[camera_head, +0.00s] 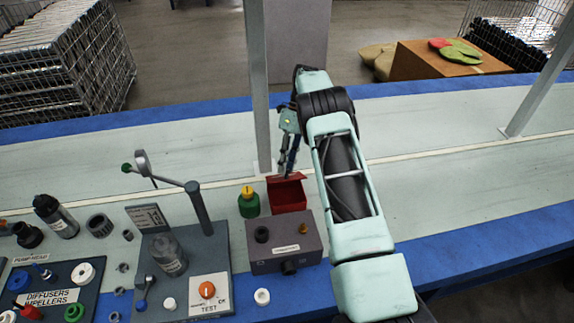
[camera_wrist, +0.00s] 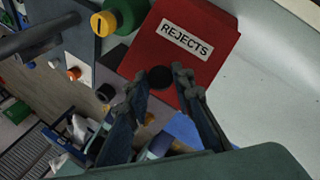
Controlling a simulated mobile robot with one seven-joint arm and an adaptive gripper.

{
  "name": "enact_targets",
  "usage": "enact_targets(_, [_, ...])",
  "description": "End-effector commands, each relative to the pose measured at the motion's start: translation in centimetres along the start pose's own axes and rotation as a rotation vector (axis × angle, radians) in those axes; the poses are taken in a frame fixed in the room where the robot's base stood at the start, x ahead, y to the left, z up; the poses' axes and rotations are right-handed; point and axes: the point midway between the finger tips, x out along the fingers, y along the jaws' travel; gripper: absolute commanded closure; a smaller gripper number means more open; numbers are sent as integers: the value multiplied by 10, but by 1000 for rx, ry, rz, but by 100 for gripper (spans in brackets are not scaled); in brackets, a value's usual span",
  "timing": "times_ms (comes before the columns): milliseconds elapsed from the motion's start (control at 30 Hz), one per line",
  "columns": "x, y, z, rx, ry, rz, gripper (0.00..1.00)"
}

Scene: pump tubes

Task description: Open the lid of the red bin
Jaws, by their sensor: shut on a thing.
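The red bin (camera_head: 289,201) stands on the pale bench behind a grey box. Its lid (camera_wrist: 205,40) carries a white REJECTS label (camera_wrist: 187,37) and a round black knob (camera_wrist: 160,78) in the wrist view. In the head view the lid (camera_head: 284,180) looks tilted up at the bin's far side, with a dark red inside showing below it. My gripper (camera_head: 287,173) reaches down to the lid from behind. In the wrist view my gripper (camera_wrist: 160,80) has its fingers on both sides of the knob, shut on it. The exact finger contact is hard to see.
A green bottle with a yellow cap (camera_head: 248,203) stands close left of the bin. The grey box (camera_head: 285,245) is just in front. A test stand (camera_head: 185,270) with a post is farther left. An upright post (camera_head: 258,90) rises behind. The bench right of my arm is clear.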

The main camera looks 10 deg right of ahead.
Motion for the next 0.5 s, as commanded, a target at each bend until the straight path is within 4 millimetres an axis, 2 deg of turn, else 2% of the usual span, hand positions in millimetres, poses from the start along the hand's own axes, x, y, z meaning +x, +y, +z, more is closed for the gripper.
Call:
enact_targets(233, [0,0,0,1,0,0,100])
enact_targets(267, [0,0,0,0,0,0,75])
enact_targets(400, [0,0,0,0,0,0,60])
enact_targets(500, [0,0,0,0,0,0,60])
